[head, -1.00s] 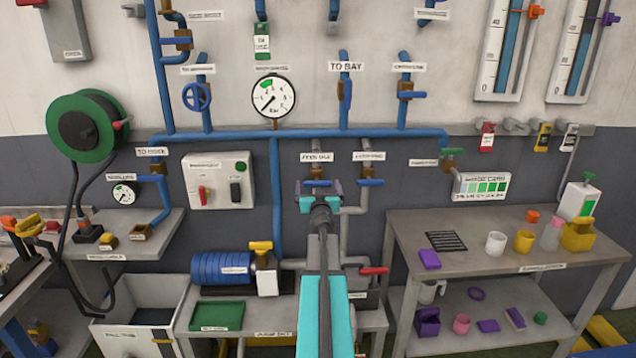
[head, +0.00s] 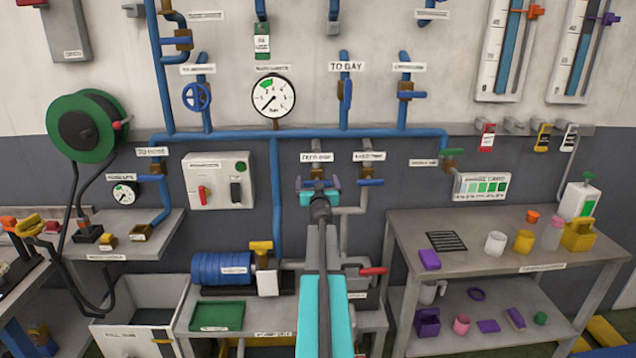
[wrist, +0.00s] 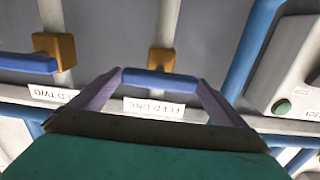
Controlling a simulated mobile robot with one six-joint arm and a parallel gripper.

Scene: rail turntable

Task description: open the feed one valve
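The feed one valve has a blue bar handle (wrist: 158,80) on a brown body (wrist: 162,61), under the "FEED ONE" label in the head view (head: 316,157). The handle lies level, across its grey pipe. My gripper (head: 318,184) has purple fingers, one at each end of the handle. In the wrist view, where labels appear upside down, the fingers (wrist: 160,78) stand wide apart with the handle between them. Whether they touch its ends is unclear. In the head view my gripper partly hides the handle and the pipe below.
The feed two valve (head: 369,182) is close on the right, its blue handle also level. A white switch box (head: 217,180) is on the wall to the left. A red-handled valve (head: 373,271) is lower right. A pressure gauge (head: 273,97) hangs above.

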